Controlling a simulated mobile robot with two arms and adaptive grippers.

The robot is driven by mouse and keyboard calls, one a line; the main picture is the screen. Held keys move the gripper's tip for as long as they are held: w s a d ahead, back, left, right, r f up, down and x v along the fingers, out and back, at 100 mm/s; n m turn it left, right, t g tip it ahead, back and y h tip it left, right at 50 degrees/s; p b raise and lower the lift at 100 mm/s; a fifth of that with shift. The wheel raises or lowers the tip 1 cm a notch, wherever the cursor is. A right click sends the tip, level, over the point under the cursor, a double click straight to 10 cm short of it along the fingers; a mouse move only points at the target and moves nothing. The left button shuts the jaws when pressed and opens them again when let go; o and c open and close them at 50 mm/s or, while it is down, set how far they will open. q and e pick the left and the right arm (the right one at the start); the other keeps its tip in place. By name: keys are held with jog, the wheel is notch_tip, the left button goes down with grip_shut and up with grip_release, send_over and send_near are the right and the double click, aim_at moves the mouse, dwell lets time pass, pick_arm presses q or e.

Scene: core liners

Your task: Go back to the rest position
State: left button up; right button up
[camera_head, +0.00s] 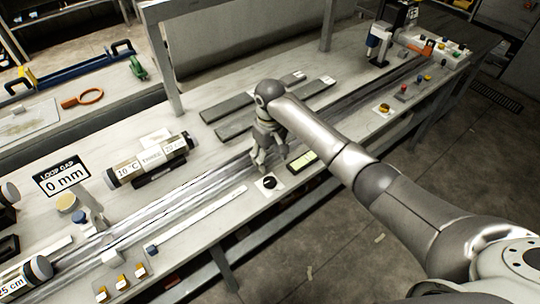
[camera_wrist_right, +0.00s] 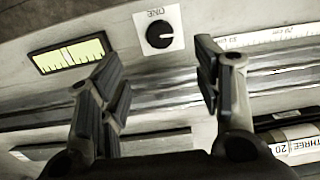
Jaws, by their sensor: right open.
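My right gripper (camera_head: 266,158) hangs over the metal rail of the long workbench, pointing down. In the right wrist view its two fingers (camera_wrist_right: 160,85) stand wide apart with nothing between them. A black knob (camera_head: 269,183) on a white plate marked ONE lies just in front of it. The knob also shows in the right wrist view (camera_wrist_right: 159,35), beyond the fingertips and apart from them. A yellow-green gauge panel (camera_head: 303,161) lies beside the knob, and it shows at the upper left of the right wrist view (camera_wrist_right: 70,54). My left gripper is not in view.
A cylinder labelled THREE (camera_head: 152,160) lies on the bench at left, near a LOOP GAP 0 mm sign (camera_head: 62,176). A bench post (camera_head: 163,62) stands behind. Flat dark bars (camera_head: 240,101) lie behind the rail. The floor (camera_head: 370,255) in front is open.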

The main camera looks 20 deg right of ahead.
dwell(0.4)
jog(key=s+a+f+t+y, duration=0.1)
jog(key=s+a+f, duration=0.25)
jog(key=s, duration=0.45)
jog(key=s+a+f+y, duration=0.15)
jog(key=s+f, duration=0.25)
jog(key=s, duration=0.4)
jog(key=s+d+r+m+t+h, duration=0.15)
jog(key=s+d, duration=0.25)
jog(key=s, duration=0.4)
jog(key=s+d+r+m+t+h, duration=0.1)
jog(key=s+d+r, duration=0.25)
jog(key=s, duration=0.45)
notch_tip(320, 180, down, 30)
jog(key=s+r+g+b, duration=0.1)
jog(key=s+b, duration=0.1)
jog(key=b, duration=0.1)
jog(key=s+d+f+b, duration=0.1)
jog(key=s+d+f, duration=0.1)
jog(key=s+f, duration=0.6)
jog(key=s+d+f+g, duration=0.1)
jog(key=s+d+f, duration=0.1)
jog(key=s+f, duration=0.6)
notch_tip(320, 180, down, 2)
jog(key=shift+s+f+n+b, duration=0.1)
jog(key=shift+s+n+b, duration=0.25)
jog(key=shift+n, duration=0.1)
